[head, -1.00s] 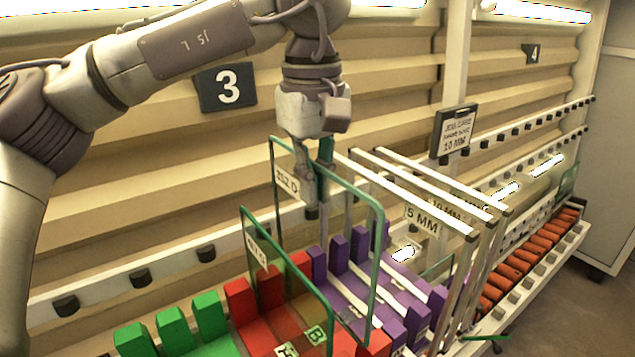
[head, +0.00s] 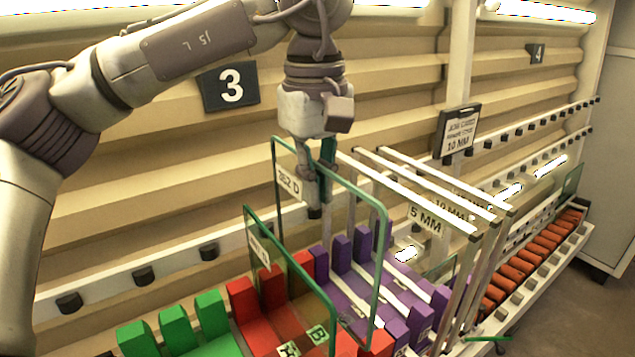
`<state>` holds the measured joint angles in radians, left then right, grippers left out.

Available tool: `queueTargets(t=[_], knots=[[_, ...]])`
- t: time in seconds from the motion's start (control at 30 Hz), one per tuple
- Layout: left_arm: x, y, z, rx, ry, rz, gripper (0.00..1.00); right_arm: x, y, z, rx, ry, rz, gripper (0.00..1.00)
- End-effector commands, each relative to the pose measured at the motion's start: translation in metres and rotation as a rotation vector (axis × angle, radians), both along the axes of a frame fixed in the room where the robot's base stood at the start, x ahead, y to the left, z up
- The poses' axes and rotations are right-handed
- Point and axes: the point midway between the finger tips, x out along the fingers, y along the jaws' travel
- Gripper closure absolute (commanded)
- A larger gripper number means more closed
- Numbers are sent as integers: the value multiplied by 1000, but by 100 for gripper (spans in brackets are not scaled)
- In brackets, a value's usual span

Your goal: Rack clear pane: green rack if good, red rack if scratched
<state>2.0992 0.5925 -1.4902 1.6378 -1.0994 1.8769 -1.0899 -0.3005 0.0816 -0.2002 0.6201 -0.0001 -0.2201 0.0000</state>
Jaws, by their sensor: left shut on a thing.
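My left gripper (head: 318,180) points down and is shut on the top edge of a clear green-edged pane (head: 352,240) with a white label. This pane stands upright above or in the purple rack (head: 345,275); whether its lower edge rests there is unclear. A second clear pane (head: 285,262) with a label stands upright in the red rack (head: 243,300), in front. The green rack (head: 175,328) lies to the left with empty slots showing. No scratch can be made out on either pane. My right gripper is not in view.
Metal frames (head: 430,190) with a "5 MM" sign stand right of the held pane. An orange-slotted rack (head: 530,255) lies farther right. Dark pegs on a rail (head: 140,277) line the ribbed wall, with a number 3 sign (head: 230,86).

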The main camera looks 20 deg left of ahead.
Motion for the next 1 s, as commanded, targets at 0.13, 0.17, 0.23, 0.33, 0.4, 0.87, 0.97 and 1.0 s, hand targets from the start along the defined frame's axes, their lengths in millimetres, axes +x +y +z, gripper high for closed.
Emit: queueTargets(t=[0.13,0.17,0.23,0.33,0.4,0.87,0.97,1.0], knots=[[1,1,2,-3,-2,0,100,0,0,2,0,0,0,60],[1,1,2,-3,-2,0,100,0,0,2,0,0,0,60],[1,1,2,-2,-2,0,100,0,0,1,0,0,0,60],[1,1,2,-2,-2,0,100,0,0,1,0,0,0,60],[1,1,2,-2,-2,0,100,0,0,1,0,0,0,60],[1,1,-2,-2,-2,0,100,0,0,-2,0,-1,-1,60],[1,1,-5,-2,-2,0,100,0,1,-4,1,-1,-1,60],[1,1,-6,-2,-2,0,100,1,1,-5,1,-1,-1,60]])
